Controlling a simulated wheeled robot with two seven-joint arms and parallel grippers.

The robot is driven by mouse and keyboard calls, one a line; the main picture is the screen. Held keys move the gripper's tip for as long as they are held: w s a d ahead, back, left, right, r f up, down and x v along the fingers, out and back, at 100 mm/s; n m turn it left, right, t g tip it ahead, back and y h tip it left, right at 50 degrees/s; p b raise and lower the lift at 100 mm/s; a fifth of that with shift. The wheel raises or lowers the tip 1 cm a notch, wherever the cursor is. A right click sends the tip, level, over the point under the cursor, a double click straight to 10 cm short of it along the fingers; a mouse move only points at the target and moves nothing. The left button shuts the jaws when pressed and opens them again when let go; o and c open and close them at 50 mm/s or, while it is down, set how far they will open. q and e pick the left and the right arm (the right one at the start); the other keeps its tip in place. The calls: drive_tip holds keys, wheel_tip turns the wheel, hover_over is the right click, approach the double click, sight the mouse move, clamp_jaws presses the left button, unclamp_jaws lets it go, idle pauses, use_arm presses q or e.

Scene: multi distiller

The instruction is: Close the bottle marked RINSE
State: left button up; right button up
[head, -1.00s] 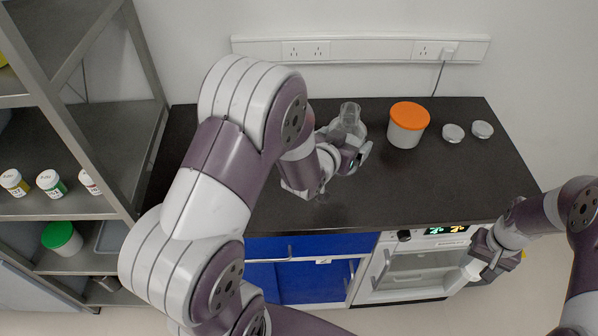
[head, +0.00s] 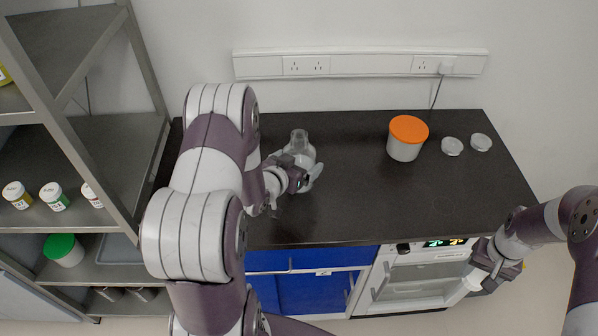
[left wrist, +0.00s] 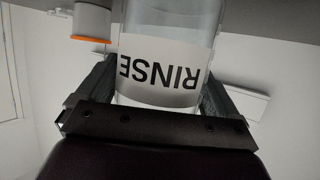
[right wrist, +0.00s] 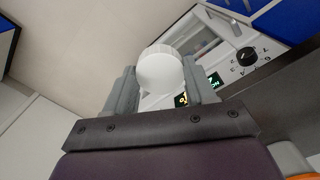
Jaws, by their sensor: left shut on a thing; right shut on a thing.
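The clear bottle (head: 299,145) is at the left part of the dark counter in the head view, upright, its neck uncapped. The left wrist view shows its white RINSE label (left wrist: 160,72) upside down between the fingers. My left gripper (head: 306,180) is shut on this bottle; I cannot tell whether its base touches the counter. My right gripper (head: 480,279) is in front of the counter at the right, shut on a white cap (right wrist: 160,70), which shows between the fingers in the right wrist view.
The middle of the dark counter (head: 350,200) is clear. A shelf rack (head: 110,155) with several small jars is at the left. An appliance (head: 420,275) is below the counter.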

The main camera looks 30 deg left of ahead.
use_arm(q)
wheel_tip(320, 180, down, 4)
drive_tip(key=shift+w+r, duration=0.1)
drive_tip(key=o, duration=1.4)
drive_tip(key=shift+f, duration=0.2)
drive_tip(key=shift+r, duration=0.2)
drive_tip(key=v, duration=1.2)
